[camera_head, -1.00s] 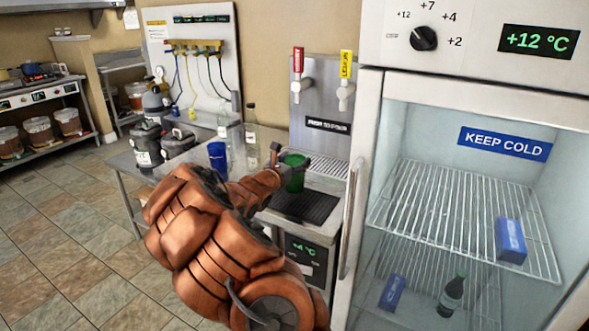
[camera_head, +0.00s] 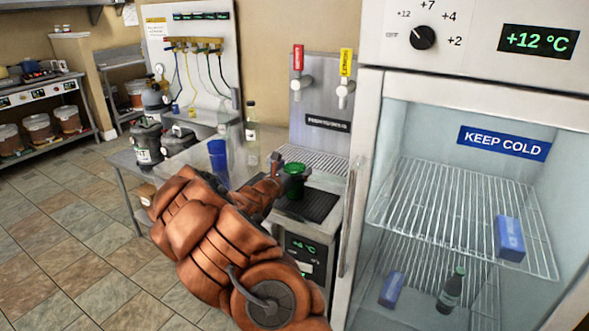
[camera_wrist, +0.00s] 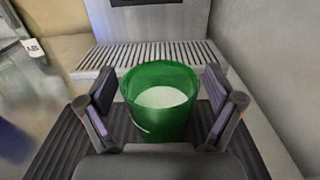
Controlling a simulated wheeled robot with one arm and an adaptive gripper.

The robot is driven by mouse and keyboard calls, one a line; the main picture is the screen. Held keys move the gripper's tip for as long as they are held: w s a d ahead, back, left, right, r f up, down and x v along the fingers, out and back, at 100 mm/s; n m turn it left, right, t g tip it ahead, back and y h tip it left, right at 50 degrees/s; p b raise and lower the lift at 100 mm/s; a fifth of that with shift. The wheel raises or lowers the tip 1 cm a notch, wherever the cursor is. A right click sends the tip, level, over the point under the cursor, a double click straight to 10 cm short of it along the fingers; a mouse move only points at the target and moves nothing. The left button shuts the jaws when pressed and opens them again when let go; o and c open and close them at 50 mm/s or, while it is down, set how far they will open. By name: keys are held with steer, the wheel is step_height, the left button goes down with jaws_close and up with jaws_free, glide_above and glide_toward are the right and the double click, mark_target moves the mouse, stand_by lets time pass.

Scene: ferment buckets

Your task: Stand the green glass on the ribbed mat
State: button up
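The green glass (camera_head: 294,184) stands upright on the dark ribbed mat (camera_head: 322,206), under the taps. In the wrist view the glass (camera_wrist: 160,105) is seen from above, with a pale round surface inside. The mat (camera_wrist: 60,150) shows on both sides of it. My gripper (camera_wrist: 160,105) is open, one finger on each side of the glass, with small gaps between the pads and its wall. In the head view my arm partly hides the gripper and the mat's left part.
A blue cup (camera_head: 218,160) and a clear bottle (camera_head: 252,145) stand on the counter to the left. The dispenser (camera_head: 322,110) with two taps is behind the mat. A glass-door fridge (camera_head: 470,200) bounds the right side.

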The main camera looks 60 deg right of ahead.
stand_by(0.3)
steer(key=shift+r, duration=0.2)
steer(key=shift+a+f, duration=0.15)
steer(key=shift+a, duration=0.2)
steer(key=a+b, duration=0.2)
steer(key=a, duration=0.9)
steer(key=shift+s+a, duration=0.15)
steer(key=shift+s, duration=0.05)
